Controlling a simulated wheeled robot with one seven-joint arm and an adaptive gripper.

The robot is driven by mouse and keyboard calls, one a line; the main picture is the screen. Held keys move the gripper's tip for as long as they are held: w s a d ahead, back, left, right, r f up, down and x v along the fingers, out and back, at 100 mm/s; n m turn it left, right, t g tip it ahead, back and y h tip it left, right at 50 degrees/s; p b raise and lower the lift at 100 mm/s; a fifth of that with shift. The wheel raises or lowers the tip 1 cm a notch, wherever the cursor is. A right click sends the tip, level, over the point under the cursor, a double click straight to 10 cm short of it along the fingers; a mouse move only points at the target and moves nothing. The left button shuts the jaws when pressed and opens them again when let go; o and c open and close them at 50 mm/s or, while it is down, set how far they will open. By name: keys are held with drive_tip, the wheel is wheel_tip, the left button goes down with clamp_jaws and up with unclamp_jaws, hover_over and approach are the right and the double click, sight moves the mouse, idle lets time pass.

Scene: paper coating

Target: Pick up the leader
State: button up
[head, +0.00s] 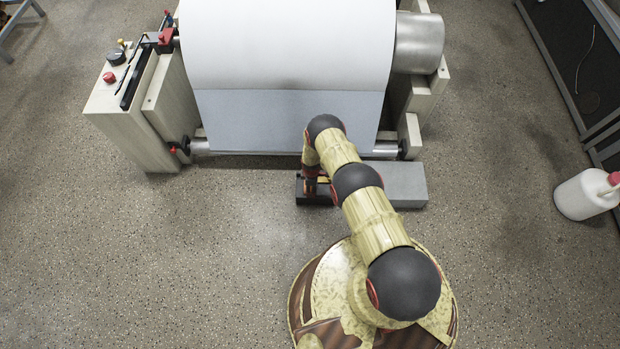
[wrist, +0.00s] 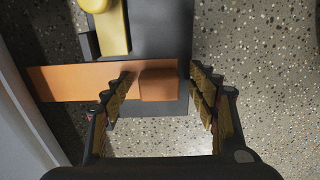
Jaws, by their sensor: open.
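What I take to be the leader, a flat orange strip (wrist: 75,82) with a raised orange block (wrist: 157,85), lies across a dark grey surface in the wrist view. My gripper (wrist: 160,82) is open. Its two fingers stand on either side of the raised block, with a gap visible to each side. I cannot tell how far the fingertips are above the strip. In the head view my gripper (head: 311,185) points down at the dark left end of a low block, and my arm hides much of the area.
The low grey block (head: 405,184) sits on the floor before a machine with a large white paper roll (head: 285,45). A yellow piece (wrist: 113,28) lies beside the strip. A white jug (head: 582,195) stands at right. Floor at left is clear.

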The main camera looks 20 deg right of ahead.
drive_tip(key=shift+f, duration=0.1)
drive_tip(key=shift+c, duration=1.1)
drive_tip(key=c, duration=1)
drive_tip(key=shift+c, duration=0.2)
